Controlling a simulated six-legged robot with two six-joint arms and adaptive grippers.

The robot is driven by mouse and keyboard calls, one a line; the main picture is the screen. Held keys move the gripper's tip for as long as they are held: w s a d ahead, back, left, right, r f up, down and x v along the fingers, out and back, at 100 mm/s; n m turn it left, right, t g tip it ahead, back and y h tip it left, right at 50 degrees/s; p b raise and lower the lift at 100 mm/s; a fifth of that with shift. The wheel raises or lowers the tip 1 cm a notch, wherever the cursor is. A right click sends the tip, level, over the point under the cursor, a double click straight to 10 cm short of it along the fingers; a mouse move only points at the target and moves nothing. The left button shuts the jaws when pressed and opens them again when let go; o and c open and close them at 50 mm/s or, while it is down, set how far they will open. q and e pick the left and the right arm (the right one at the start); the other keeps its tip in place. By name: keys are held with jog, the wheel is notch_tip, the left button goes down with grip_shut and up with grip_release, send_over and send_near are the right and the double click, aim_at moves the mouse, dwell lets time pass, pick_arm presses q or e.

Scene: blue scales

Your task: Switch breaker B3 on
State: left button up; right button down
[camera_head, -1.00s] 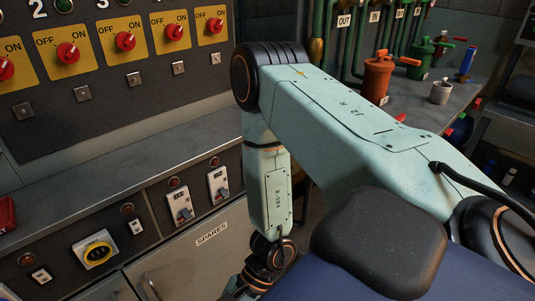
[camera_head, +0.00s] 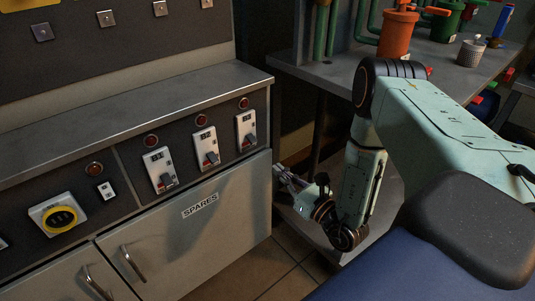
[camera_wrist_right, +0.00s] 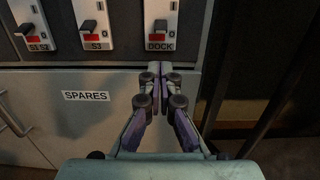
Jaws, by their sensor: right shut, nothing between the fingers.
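Three white breakers sit in a row on the dark panel: a left one (camera_head: 160,168), a middle one (camera_head: 206,149) and a right one (camera_head: 246,131). In the right wrist view, the middle breaker (camera_wrist_right: 92,24) has a label that looks like S3 or B3, too small to be sure. The right breaker (camera_wrist_right: 159,22) is labelled DOCK. Their levers seem to sit low, with red beside them. My right gripper (camera_head: 281,172) is shut and empty, right of the panel's end in the head view. In the wrist view its fingertips (camera_wrist_right: 156,68) overlap the area just below DOCK. My left gripper is out of view.
Red lamps (camera_head: 200,120) sit above the breakers, below a jutting grey ledge (camera_head: 130,108). A SPARES cabinet door (camera_head: 200,245) with a handle is underneath. A bench with an orange pot (camera_head: 397,36) stands at right.

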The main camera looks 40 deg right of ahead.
aim_at(251, 139)
jog(key=shift+a+r, duration=0.1)
jog(key=w+b, duration=0.1)
jog(key=w, duration=0.2)
jog(key=w+b, duration=0.1)
jog(key=w, duration=0.2)
jog(key=w+r, duration=0.1)
jog(key=w, duration=0.3)
jog(key=shift+a+b, duration=0.35)
jog(key=shift+b, duration=0.05)
